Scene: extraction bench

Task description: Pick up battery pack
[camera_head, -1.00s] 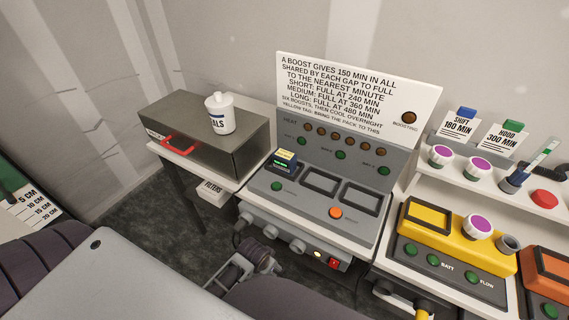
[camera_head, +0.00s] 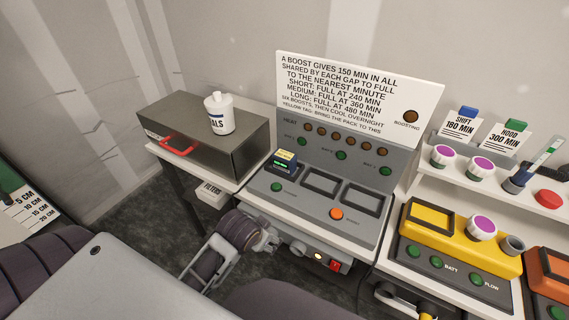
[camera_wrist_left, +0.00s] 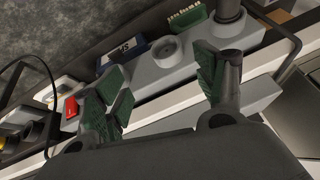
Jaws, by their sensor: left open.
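The battery pack (camera_head: 285,161) is a small dark blue block with a green-lit face and a yellow tag. It stands in the left bay of the grey charger (camera_head: 262,187). My left gripper (camera_head: 268,240) is low at the charger's front edge, apart from the pack and below it in the picture. In the left wrist view its green-padded fingers (camera_wrist_left: 165,92) are spread with nothing between them. A blue block with a pale label shows beyond them there; I cannot tell whether it is the pack. My right gripper is not in view.
Two empty bays (camera_head: 320,182) lie right of the pack, and an orange button (camera_head: 336,214) sits in front. A sign board (camera_head: 350,95) rises behind. A dark box (camera_head: 165,125) with a white canister (camera_head: 218,114) stands left. A yellow device (camera_head: 440,230) is at right.

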